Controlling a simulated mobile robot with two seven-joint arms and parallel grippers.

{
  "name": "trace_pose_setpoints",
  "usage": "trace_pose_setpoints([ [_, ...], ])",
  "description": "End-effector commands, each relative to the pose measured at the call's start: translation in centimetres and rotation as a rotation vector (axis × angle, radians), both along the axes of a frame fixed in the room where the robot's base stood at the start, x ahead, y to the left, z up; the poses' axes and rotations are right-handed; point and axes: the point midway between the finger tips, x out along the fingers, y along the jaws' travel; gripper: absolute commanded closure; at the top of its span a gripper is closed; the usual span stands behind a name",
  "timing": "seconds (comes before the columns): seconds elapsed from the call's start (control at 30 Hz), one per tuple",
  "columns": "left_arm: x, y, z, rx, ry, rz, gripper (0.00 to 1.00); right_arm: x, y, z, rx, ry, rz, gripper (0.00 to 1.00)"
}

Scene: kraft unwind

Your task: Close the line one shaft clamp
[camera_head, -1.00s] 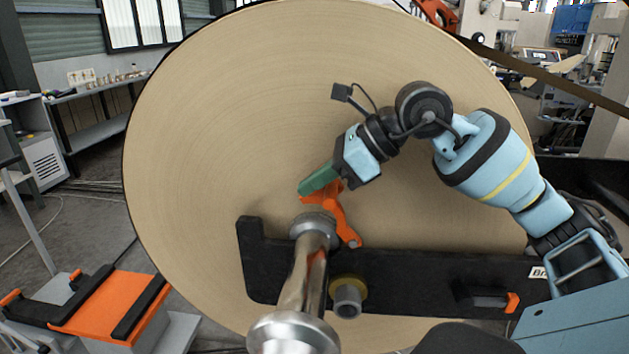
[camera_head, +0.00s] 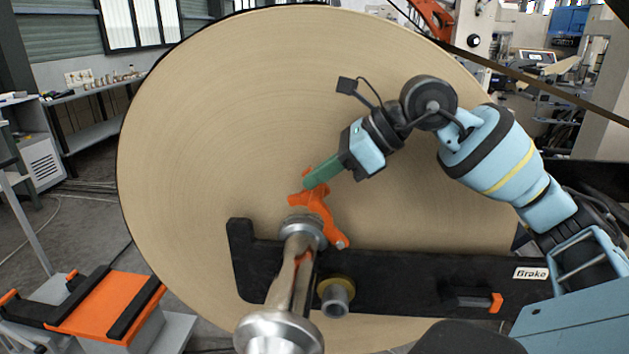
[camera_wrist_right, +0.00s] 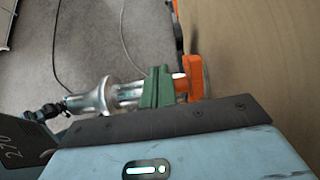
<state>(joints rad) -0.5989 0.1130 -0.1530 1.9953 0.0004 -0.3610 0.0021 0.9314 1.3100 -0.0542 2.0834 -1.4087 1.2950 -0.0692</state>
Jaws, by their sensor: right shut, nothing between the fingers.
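The orange shaft clamp (camera_head: 318,208) stands raised at the black bracket, behind and above the metal shaft (camera_head: 292,275), tilted up to the left. Its hinge end is at the lower right, by the bracket's upper edge. My right gripper (camera_head: 309,184), with green fingers, is shut and empty at the clamp's upper end, touching it or very close. In the right wrist view the green fingers (camera_wrist_right: 157,88) are next to the orange clamp (camera_wrist_right: 194,76), with the shaft (camera_wrist_right: 122,93) to the left. My left gripper is not in view.
A large kraft paper roll (camera_head: 200,150) fills the space behind the clamp. The black bracket (camera_head: 400,280) carries a "Brake" label and a small orange-tipped handle (camera_head: 496,303). An orange-topped stand (camera_head: 105,305) is at the lower left.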

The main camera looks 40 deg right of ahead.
Motion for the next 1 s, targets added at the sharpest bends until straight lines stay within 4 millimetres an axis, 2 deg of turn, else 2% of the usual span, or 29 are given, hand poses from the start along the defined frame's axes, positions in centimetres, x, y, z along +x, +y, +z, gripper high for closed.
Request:
trace_pose_setpoints([
  [0.03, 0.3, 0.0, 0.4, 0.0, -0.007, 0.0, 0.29, -0.2, -0.2, 1.4, 0.001, -0.011, -0.001, 1.0],
  [0.23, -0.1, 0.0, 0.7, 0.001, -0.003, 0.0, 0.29, -0.9, -0.7, 4.8, 0.003, -0.012, -0.001, 1.0],
  [0.5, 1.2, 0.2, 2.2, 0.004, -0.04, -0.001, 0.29, -1.6, -1.3, 8.6, 0.002, -0.01, 0.0, 1.0],
  [0.77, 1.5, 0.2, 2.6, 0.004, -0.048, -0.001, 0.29, -1.9, -1.6, 9.8, 0.0, -0.002, 0.0, 1.0],
  [0.93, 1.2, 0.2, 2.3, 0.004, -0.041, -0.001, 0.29, -1.8, -1.6, 9.6, 0.003, 0.001, 0.002, 1.0],
  [1.0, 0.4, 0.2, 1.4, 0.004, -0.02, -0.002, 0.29, -1.4, -1.5, 8.7, 0.012, 0.006, 0.013, 1.0],
])
